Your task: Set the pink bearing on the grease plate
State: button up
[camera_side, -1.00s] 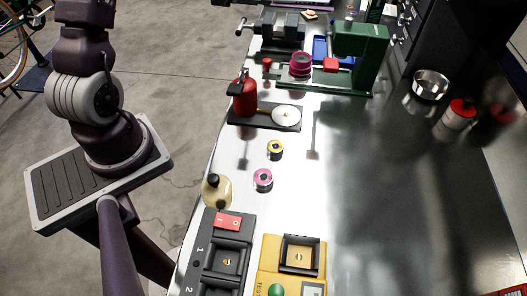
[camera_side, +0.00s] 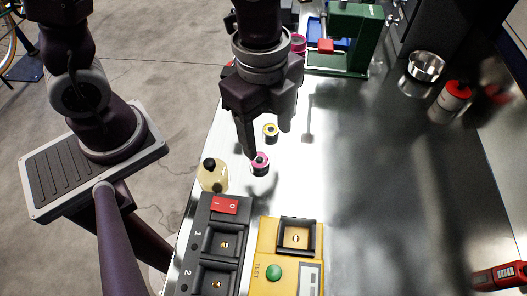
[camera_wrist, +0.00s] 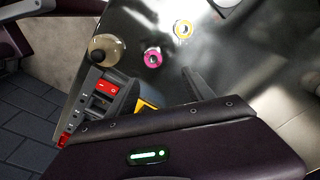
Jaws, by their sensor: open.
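The pink bearing (camera_side: 260,164), a short ring with a dark centre, sits on the steel bench; it also shows in the wrist view (camera_wrist: 152,58). My gripper (camera_side: 268,144) is open, pointing down above the bench, with one fingertip close behind the pink bearing in the side view. Nothing is held between its fingers. The grease plate is hidden behind my gripper in the side view. A pale edge at the top of the wrist view may be it.
A numbered charger with a red switch (camera_side: 224,205) and a yellow tester (camera_side: 272,248) are in front. A green press (camera_side: 350,40) stands behind.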

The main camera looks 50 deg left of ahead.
aim_at(259, 155)
jog(key=shift+s+a+f+y, duration=0.5)
jog(key=shift+s+a+f, duration=0.3)
jog(key=shift+a, duration=0.25)
jog(key=f, duration=0.4)
jog(key=d+f, duration=0.1)
jog(key=f, duration=0.1)
jog(key=shift+w, duration=0.3)
jog(key=shift+r, duration=0.1)
grip_shut()
